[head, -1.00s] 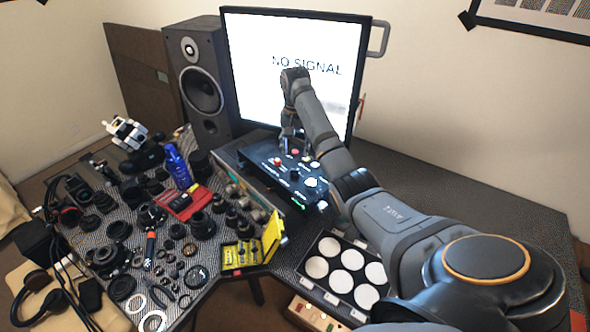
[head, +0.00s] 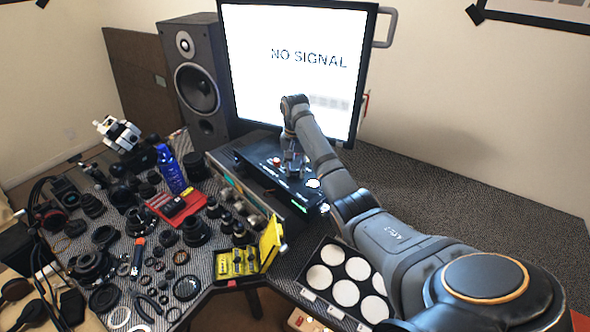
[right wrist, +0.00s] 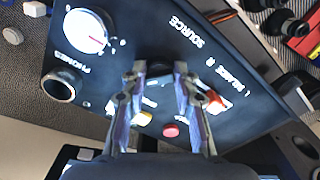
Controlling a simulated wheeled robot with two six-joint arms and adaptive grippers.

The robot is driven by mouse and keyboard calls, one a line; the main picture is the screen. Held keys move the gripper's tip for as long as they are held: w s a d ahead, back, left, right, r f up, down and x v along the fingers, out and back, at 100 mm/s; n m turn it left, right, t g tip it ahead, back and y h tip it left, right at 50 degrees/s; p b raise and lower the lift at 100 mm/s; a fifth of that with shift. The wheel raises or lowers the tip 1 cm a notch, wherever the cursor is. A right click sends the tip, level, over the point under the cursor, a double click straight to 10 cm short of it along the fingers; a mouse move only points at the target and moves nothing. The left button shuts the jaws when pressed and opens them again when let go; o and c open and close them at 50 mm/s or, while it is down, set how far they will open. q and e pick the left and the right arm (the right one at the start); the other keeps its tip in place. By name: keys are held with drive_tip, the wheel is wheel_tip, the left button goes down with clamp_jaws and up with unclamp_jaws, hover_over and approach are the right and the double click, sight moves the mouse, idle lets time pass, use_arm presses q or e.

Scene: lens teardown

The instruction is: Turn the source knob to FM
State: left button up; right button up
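The black control box (head: 262,158) stands in front of the monitor, with its top panel facing up. My right gripper (head: 292,176) is down at the panel and hides part of it. In the right wrist view, my right gripper (right wrist: 159,72) has its two fingers apart at the SOURCE label (right wrist: 187,31). A dark round shape, likely the source knob (right wrist: 158,69), lies between the fingertips. Its pointer setting cannot be read, and firm contact with the fingers is not visible. My left gripper is not in view.
A white dial (right wrist: 84,31) and a PHONES socket (right wrist: 61,86) sit beside the gripper on the panel. The monitor (head: 290,70) reads NO SIGNAL. Lens parts crowd the left table.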

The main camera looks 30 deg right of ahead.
clamp_jaws()
drive_tip(key=shift+r+n+p, duration=0.2)
drive_tip(key=shift+n+p, duration=0.1)
drive_tip(key=shift+p, duration=0.45)
drive_tip(key=n+p, duration=0.5)
drive_tip(key=p, duration=0.2)
drive_tip(key=shift+r+n+p, duration=0.1)
drive_tip(key=shift+n+p, duration=0.2)
drive_tip(key=n+p, duration=0.3)
drive_tip(key=n, duration=0.1)
drive_tip(key=shift+n, duration=0.3)
drive_tip(key=shift+n+p, duration=0.65)
drive_tip(key=shift+n, duration=0.55)
use_arm(q)
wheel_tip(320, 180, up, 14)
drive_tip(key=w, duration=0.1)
drive_tip(key=shift+p, duration=0.4)
use_arm(e)
drive_tip(key=shift+f+n, duration=0.25)
drive_tip(key=shift+n, duration=0.95)
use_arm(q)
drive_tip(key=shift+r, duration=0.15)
use_arm(e)
drive_tip(key=shift+n, duration=0.3)
drive_tip(key=o, duration=0.6)
unclamp_jaws()
